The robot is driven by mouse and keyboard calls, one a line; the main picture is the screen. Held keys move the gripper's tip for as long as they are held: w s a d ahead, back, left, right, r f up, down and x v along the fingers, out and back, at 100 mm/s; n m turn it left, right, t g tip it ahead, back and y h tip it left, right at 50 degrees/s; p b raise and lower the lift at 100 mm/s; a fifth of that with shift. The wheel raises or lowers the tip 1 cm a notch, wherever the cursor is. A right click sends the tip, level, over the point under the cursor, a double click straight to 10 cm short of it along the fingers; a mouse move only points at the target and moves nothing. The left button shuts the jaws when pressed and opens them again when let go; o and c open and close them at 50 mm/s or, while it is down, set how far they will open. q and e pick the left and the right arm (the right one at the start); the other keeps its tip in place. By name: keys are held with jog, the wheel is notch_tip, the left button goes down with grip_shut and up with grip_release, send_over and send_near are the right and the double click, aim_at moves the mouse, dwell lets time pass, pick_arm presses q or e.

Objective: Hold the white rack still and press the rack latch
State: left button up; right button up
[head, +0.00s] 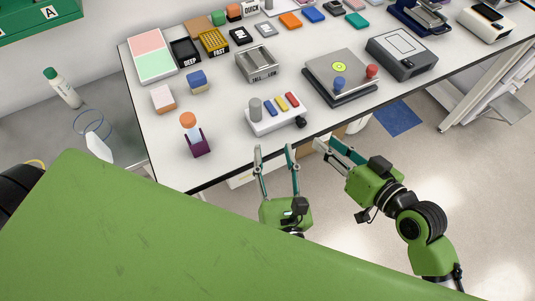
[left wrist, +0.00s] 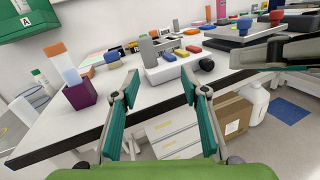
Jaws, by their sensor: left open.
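The white rack (head: 262,127) sits near the table's front edge, also in the left wrist view (left wrist: 157,75). It carries a grey cylinder (head: 255,109), blue, yellow and red bars (head: 281,103), and a black knob (head: 301,122) at its right front corner. I cannot tell which part is the latch. My left gripper (head: 274,150) is open and empty, just in front of the rack, fingers pointing at it. They also show in the left wrist view (left wrist: 160,78). My right gripper (head: 326,142) has its fingers apart and empty, to the right of the rack at the table edge.
A purple holder (head: 197,145) with an orange-topped item stands left of the rack. Behind are a grey metal rack (head: 257,65) and a flat grey device (head: 341,78) with blue and red knobs. A cardboard box (left wrist: 227,117) is below the table.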

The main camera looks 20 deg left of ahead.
aim_at(257, 115)
pick_arm(q)
jog(key=w+a+n, duration=0.1)
jog(key=w+a, duration=0.5)
jog(key=w, duration=0.1)
jog(key=w+a+r+n+g, duration=0.1)
jog(key=w+a, duration=0.1)
jog(key=w, duration=0.1)
jog(key=shift+w+a+n+y, duration=0.3)
jog(key=shift+w+a+y, duration=0.05)
jog(key=shift+a+y, duration=0.05)
grip_shut()
dwell(0.7)
